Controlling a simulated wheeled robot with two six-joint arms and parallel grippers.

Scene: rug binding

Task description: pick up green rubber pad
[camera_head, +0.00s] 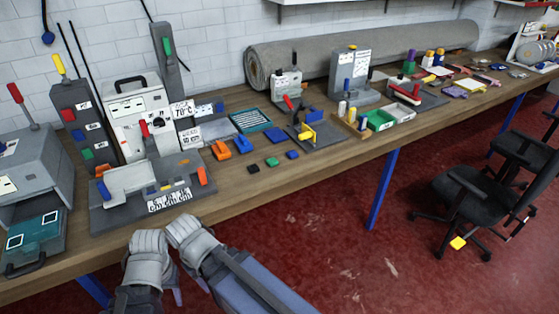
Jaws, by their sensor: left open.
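The green rubber pad (272,162) is a small flat green block lying on the wooden workbench (226,192), near its front edge. A black pad (253,169) lies to its left and a blue pad (292,154) to its right, with small gaps between them. My left gripper (180,292) is low in the picture, in front of the bench and well apart from the pad. It is open and shows only in part beside my folded grey arm. Nothing shows between its fingers. My right gripper is not in view.
A grey fixture (115,216) with a printed label stands at the bench's front left. Orange and blue clamps (221,150) lie behind the pads. A teal tray (251,121) and a grey press (350,75) stand farther back. A black chair (468,200) stands at the right.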

